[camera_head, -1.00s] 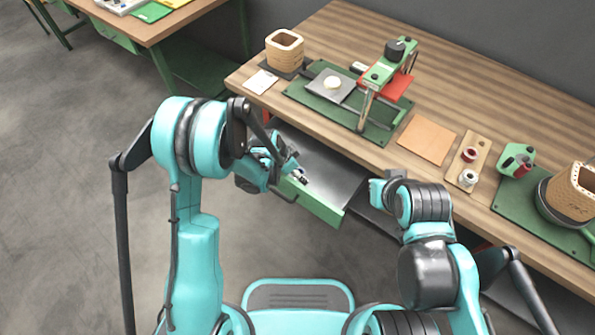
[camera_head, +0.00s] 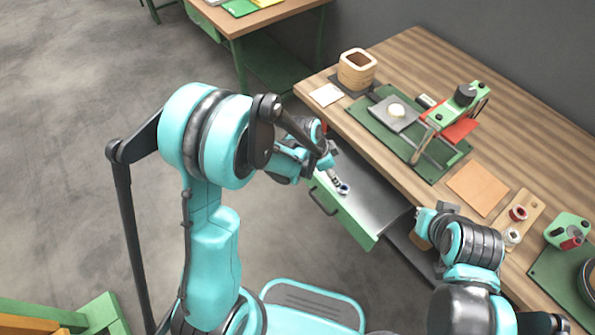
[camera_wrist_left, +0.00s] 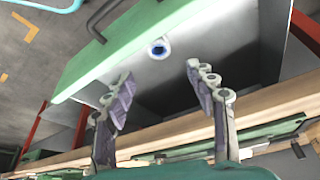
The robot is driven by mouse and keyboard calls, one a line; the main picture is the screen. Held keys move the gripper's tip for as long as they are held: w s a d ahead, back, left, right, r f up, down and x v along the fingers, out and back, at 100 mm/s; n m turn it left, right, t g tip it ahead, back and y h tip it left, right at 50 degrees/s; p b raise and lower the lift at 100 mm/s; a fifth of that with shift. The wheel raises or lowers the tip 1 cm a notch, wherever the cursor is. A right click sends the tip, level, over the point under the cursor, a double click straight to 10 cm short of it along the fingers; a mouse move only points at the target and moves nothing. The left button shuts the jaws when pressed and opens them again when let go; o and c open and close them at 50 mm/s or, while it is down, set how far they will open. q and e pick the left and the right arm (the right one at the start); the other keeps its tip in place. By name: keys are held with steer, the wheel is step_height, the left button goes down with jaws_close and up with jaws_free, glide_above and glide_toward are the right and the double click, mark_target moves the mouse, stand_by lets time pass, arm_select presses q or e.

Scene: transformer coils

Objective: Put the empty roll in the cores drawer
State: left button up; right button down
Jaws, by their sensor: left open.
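The green-fronted drawer (camera_head: 343,220) stands pulled out from the workbench, with its grey interior showing. It also shows in the left wrist view (camera_wrist_left: 120,55), with its dark handle. A small pale ring with a blue inside, which looks like the empty roll (camera_wrist_left: 158,48), sits on the drawer's floor near the front panel; the head view shows it too (camera_head: 343,188). My left gripper (camera_wrist_left: 160,78) is open over the drawer, its two fingers apart with nothing between them and the roll beyond their tips. My right gripper (camera_head: 425,222) is by the bench's front edge, its fingers unclear.
On the bench are a wooden holder with spools (camera_head: 516,218), a brown sheet (camera_head: 477,188), a green-based press (camera_head: 440,140) and a wooden box-like coil (camera_head: 357,69). A green device (camera_head: 568,230) stands at the right. Another table is at the back left.

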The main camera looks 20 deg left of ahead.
arm_select(q)
steer(key=s+a+r+n+t+y, duration=0.4)
steer(key=s+a+r+n, duration=0.7)
steer(key=s+r, duration=0.5)
steer(key=shift+a+r+n+t, duration=0.35)
steer(key=shift+a+r, duration=0.35)
steer(key=shift+a, duration=0.25)
steer(key=shift+s, duration=0.1)
